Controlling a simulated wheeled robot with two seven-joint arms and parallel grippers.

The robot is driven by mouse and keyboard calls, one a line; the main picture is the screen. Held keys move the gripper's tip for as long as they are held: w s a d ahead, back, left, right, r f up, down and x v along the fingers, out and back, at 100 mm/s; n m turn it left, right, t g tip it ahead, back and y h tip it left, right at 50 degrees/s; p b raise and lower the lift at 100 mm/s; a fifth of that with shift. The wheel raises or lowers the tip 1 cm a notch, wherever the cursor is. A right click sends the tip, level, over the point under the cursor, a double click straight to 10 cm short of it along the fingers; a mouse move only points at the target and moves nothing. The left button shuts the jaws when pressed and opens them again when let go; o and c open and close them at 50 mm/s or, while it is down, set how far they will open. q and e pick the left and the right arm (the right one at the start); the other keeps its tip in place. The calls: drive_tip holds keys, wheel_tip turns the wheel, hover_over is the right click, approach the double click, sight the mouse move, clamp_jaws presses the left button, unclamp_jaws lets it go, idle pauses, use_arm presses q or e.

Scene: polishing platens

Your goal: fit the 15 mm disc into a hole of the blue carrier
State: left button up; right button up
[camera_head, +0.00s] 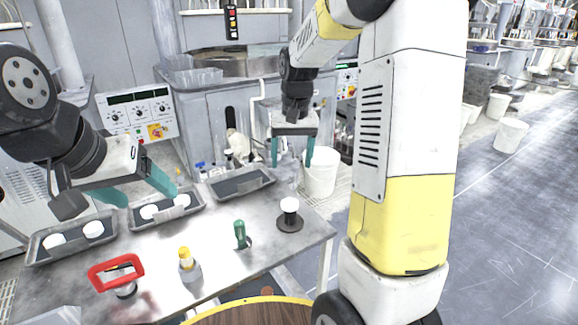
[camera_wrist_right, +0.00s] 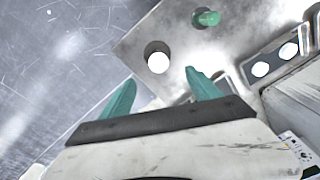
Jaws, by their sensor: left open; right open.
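No blue carrier can be made out in either view. White discs lie in grey trays: two in the left tray (camera_head: 42,258) and two in the middle tray (camera_head: 141,224); I cannot tell which is 15 mm. A white round-topped piece (camera_head: 289,205) stands on a dark round base (camera_head: 290,225) at the table's right; it also shows in the right wrist view (camera_wrist_right: 157,60). My left gripper (camera_head: 140,190) is open and empty above the middle tray. My right gripper (camera_head: 292,158) is open and empty, above and beyond the table's back right; its fingers also show in the wrist view (camera_wrist_right: 162,82).
The metal table (camera_head: 220,275) carries a red-handled tool (camera_head: 116,270), a yellow-topped bottle (camera_head: 188,265) and a green-handled tool (camera_head: 240,235). A third tray (camera_head: 240,183) is at the back. A white bucket (camera_head: 321,175) stands behind the table. Bare tabletop lies around the green-handled tool.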

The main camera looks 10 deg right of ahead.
drive_tip(key=s+a+r+n+t, duration=0.1)
drive_tip(key=s+r, duration=0.3)
drive_tip(key=s, duration=0.6)
drive_tip(key=s+a+r+t+y, duration=0.1)
drive_tip(key=s+r+t, duration=0.3)
drive_tip(key=s, duration=0.7)
drive_tip(key=shift+s+r+n+y, duration=0.3)
drive_tip(key=shift+r+n, duration=0.1)
drive_tip(key=shift+r, duration=0.15)
